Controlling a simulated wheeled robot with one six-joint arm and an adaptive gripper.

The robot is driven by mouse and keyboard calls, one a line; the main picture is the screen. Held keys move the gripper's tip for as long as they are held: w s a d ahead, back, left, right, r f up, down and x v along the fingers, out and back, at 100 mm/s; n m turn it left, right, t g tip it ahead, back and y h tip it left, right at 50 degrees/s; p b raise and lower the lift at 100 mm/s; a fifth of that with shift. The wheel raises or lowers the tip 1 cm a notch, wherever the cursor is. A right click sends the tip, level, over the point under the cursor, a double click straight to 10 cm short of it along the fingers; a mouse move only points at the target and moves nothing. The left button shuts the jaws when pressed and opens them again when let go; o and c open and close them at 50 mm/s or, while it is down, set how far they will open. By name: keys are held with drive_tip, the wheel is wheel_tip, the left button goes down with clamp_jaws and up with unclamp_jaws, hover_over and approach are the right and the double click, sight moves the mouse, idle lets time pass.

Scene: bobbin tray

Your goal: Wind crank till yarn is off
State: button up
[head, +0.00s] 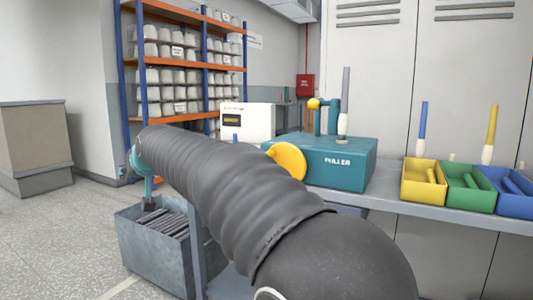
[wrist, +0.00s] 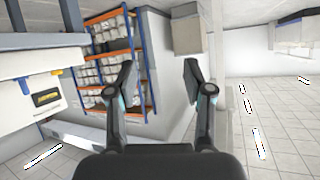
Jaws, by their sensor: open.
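The teal box marked PULLER (head: 335,165) stands on the bench in the head view. A yellow disc (head: 288,160) sits at its left side, and a yellow knob (head: 313,104) is at the top beside teal posts; I cannot tell which is the crank. A tall grey bobbin with a white lower part (head: 345,105) stands upright at the box top. No loose yarn strand can be made out. My gripper (wrist: 158,78) is open and empty in the wrist view, away from the puller. In the head view my arm hides part of the bench, and its end is at the left.
Yellow (head: 423,183), green (head: 468,188) and blue (head: 513,193) bins sit at the right, with upright blue (head: 422,122) and yellow (head: 490,128) bobbins behind. A white unit (head: 247,121) stands behind the puller. A metal crate (head: 155,245) is below my arm's end. Left floor is clear.

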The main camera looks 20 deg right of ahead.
drive_tip(key=w+d+r+m+t+h, duration=0.1)
drive_tip(key=d+r+m+t+h, duration=0.2)
drive_tip(key=d+r+m+t, duration=0.3)
drive_tip(key=s+d+f+m+g+h, duration=0.3)
drive_tip(key=s+d+m+g+h, duration=0.15)
drive_tip(key=d+h, duration=0.4)
drive_tip(key=s+d+f+m+g+h, duration=0.3)
drive_tip(key=s+d+h, duration=0.3)
drive_tip(key=d, duration=0.4)
drive_tip(key=shift+h, duration=0.25)
drive_tip(key=x, duration=0.9)
drive_tip(key=w+a+r+x, duration=0.1)
drive_tip(key=x, duration=0.4)
drive_tip(key=shift+w+d, duration=0.1)
drive_tip(key=shift+w, duration=0.05)
clamp_jaws()
